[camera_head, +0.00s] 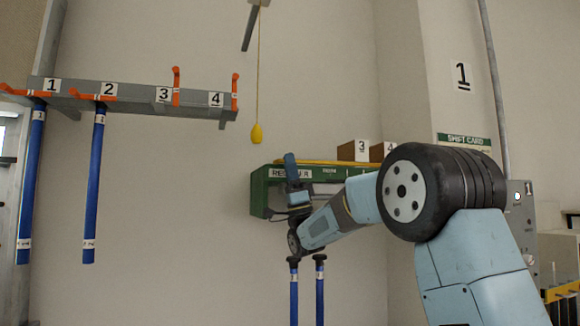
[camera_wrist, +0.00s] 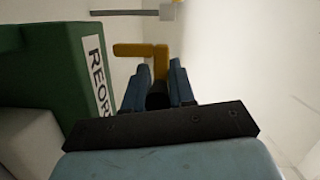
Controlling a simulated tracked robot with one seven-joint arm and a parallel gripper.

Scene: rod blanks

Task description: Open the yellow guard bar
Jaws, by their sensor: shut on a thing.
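The yellow guard bar (camera_head: 318,162) shows as a thin strip along the top of the green labelled box (camera_head: 258,192). In the wrist view the yellow bar (camera_wrist: 138,50) bends, and its short end runs down between my blue fingers. My gripper (camera_head: 290,164) is at the left end of the box front, pointing up. In the wrist view my gripper (camera_wrist: 158,84) is shut on the bar's end; the exact contact is partly hidden by the fingers. The green box (camera_wrist: 85,60) stands close on the left there. My arm hides part of the box front.
Two blue rods (camera_head: 294,295) hang below the box, under my wrist. A grey rack (camera_head: 137,94) at left has numbered orange hooks, with blue rods at 1 and 2. A yellow pull (camera_head: 257,133) hangs on a cord.

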